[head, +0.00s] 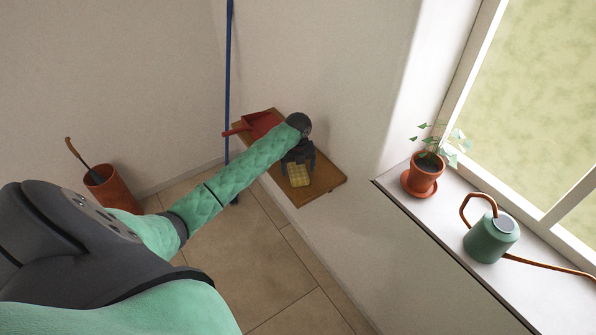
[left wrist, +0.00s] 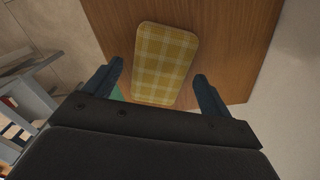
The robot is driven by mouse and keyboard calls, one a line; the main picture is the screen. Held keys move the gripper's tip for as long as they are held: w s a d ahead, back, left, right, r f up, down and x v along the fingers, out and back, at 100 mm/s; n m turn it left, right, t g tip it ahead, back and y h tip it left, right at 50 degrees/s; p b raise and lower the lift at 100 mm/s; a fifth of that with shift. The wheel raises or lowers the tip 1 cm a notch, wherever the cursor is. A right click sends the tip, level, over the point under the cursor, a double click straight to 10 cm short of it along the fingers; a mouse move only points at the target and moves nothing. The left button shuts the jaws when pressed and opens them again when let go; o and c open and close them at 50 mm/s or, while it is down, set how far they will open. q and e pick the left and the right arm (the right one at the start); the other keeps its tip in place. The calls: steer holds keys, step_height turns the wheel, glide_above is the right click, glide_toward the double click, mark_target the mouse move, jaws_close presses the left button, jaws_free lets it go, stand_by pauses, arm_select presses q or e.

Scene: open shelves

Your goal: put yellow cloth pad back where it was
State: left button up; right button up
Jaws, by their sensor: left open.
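The yellow cloth pad (head: 299,175), with a checked pattern, lies on the wooden shelf (head: 322,183) in the corner. In the left wrist view the pad (left wrist: 164,62) lies flat on the bare wood of the shelf (left wrist: 232,40). My left gripper (head: 298,166) is over the shelf at the pad. In the left wrist view my left gripper (left wrist: 160,82) is open, with one blue finger on each side of the pad's near end. I cannot tell whether the fingers touch it. My right gripper is not in view.
A red dustpan (head: 262,124) lies at the shelf's far end. A blue pole (head: 228,80) stands beside it. A potted plant (head: 423,174) and a green watering can (head: 490,238) stand on the windowsill (head: 440,215). A terracotta pot (head: 112,187) is on the floor at left.

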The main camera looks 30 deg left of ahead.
mark_target(298, 170)
arm_select(q)
step_height(298, 170, up, 6)
steer(key=b, duration=0.3)
steer(key=shift+r+b, duration=1)
steer(key=shift+r, duration=1.35)
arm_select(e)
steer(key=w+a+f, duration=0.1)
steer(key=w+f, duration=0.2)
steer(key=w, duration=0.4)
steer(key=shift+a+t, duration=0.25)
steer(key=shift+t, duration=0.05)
